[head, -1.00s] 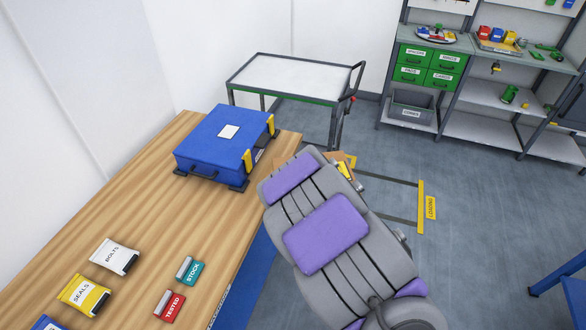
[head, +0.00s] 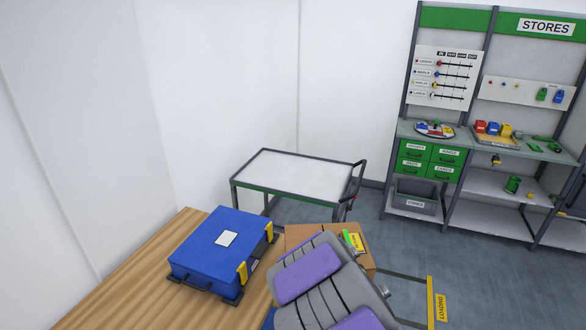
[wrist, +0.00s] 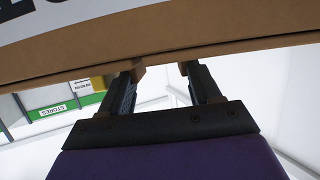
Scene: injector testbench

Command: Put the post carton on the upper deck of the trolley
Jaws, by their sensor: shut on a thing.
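A brown carton (head: 300,236) shows in the head view just beyond my arm, partly hidden by it, with a yellow label on its right side. In the wrist view the carton (wrist: 230,52) fills the top of the picture, with part of a dark-lettered white label. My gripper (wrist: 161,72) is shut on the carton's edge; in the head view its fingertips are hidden. The trolley (head: 300,172) stands beyond the carton by the back wall. Its upper deck is white, bare and framed in dark grey with a green side band.
A blue case (head: 215,250) with yellow latches sits on the wooden bench (head: 120,290), left of the carton. The stores shelving (head: 470,187) stands at the right with green drawers and small parts. Grey floor lies open between trolley, shelving and a yellow loading sign (head: 437,300).

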